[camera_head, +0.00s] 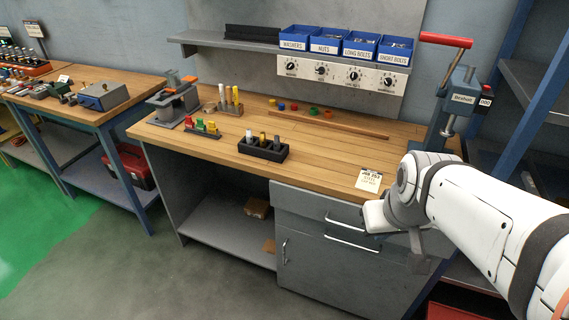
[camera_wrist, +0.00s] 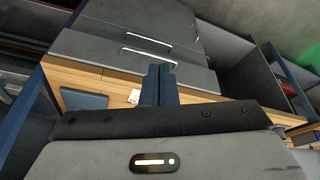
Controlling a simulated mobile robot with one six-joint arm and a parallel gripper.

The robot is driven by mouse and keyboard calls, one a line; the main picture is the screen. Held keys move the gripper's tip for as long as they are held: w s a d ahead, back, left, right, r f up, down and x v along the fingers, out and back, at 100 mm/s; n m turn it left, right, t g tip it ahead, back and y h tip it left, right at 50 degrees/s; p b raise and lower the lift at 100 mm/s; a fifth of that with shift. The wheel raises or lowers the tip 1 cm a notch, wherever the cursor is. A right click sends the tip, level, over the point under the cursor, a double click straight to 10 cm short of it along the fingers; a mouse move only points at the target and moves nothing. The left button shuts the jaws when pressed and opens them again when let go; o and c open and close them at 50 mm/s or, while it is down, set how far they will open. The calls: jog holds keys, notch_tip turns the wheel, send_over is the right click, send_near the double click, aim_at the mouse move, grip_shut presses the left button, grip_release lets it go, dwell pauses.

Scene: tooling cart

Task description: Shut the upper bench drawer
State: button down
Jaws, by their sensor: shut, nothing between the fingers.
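The upper bench drawer (camera_head: 312,205) is a grey front just under the wooden top, at the bench's right side, with a bright bar handle (camera_head: 347,218). It also shows in the wrist view (camera_wrist: 90,47), with its handle (camera_wrist: 150,55) beyond my fingers. I cannot tell how far it stands out. A second bar handle (camera_head: 350,243) sits just below it. My gripper (camera_wrist: 159,68) is shut and empty, its dark fingers pointing toward the drawer fronts. Contact cannot be made out. In the head view my wrist hides the drawer's right end.
A cabinet door (camera_head: 310,265) is below the drawers, with an open bay to its left. The bench top (camera_head: 320,160) holds a black block with pegs (camera_head: 263,150), a note card (camera_head: 369,180) and a red-handled press (camera_head: 458,100). The floor in front is clear.

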jog(key=w+a+f+n+t+b, duration=0.1)
jog(key=w+a+f+n+t, duration=0.15)
jog(key=w+f, duration=0.35)
jog(key=w+a+f+n+t+b, duration=0.15)
jog(key=w+f+n, duration=0.25)
jog(key=w, duration=0.5)
jog(key=n+t+y+b, duration=0.4)
jog(key=n+t+y, duration=0.4)
jog(key=n, duration=0.7)
send_near(278, 198)
jog(key=w+a, duration=0.1)
jog(key=a, duration=0.3)
jog(key=w, duration=0.1)
jog(key=w+d, duration=0.1)
jog(key=w, duration=0.1)
jog(key=shift+w+r, duration=0.1)
jog(key=shift+w, duration=0.2)
jog(key=shift+w+d, duration=0.1)
jog(key=shift+w, duration=0.35)
